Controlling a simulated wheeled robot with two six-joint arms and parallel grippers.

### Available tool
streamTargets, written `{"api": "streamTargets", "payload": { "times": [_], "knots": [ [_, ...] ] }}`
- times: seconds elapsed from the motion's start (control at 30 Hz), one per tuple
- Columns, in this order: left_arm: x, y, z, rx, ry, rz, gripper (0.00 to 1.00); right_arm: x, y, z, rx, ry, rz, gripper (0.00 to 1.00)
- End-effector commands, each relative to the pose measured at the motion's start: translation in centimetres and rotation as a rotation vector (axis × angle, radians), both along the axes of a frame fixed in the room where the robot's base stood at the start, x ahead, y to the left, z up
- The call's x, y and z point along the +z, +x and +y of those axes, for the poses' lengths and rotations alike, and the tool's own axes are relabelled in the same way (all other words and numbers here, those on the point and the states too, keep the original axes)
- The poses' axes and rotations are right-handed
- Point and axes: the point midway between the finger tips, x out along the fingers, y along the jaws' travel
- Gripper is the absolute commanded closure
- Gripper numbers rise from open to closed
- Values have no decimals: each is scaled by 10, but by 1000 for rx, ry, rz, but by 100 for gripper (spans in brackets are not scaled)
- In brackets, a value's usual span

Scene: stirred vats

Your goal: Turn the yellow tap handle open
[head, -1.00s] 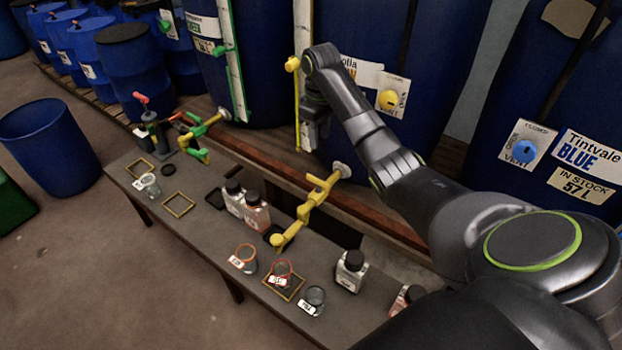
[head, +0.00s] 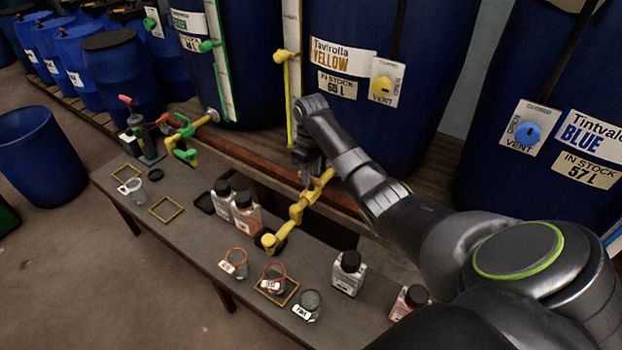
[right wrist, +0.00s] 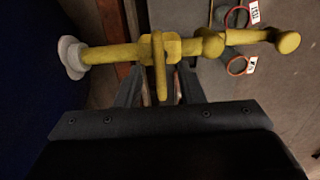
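The yellow tap (head: 297,211) sticks out from the yellow vat (head: 350,28) over the bench, with its spout end low at the left. In the right wrist view, the yellow tap pipe (right wrist: 110,53) runs across the top from a pale flange on the vat. Its handle (right wrist: 158,66) points down between the fingers of my right gripper (right wrist: 163,88). The fingers are apart, one on each side of the handle, with a gap visible on both sides. In the head view, my right gripper (head: 309,172) is over the tap and hides the handle. My left gripper is not in view.
On the bench (head: 205,245) stand bottles, including one with a black cap (head: 348,273), and glass jars with tags (head: 309,304). A green tap (head: 182,140) is at the left. The blue vat (head: 520,90) stands at the right.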

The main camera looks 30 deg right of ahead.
Motion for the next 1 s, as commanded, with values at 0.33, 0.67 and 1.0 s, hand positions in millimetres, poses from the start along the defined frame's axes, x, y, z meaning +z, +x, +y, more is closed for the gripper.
{"api": "streamTargets", "payload": {
  "times": [0.33,0.67,1.0],
  "knots": [
    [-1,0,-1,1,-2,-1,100,-27,0,0,1,0,0,65],
    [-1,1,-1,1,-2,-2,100,-27,0,0,1,0,0,80],
    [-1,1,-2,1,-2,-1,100,-26,0,0,3,0,0,100]
  ]
}}
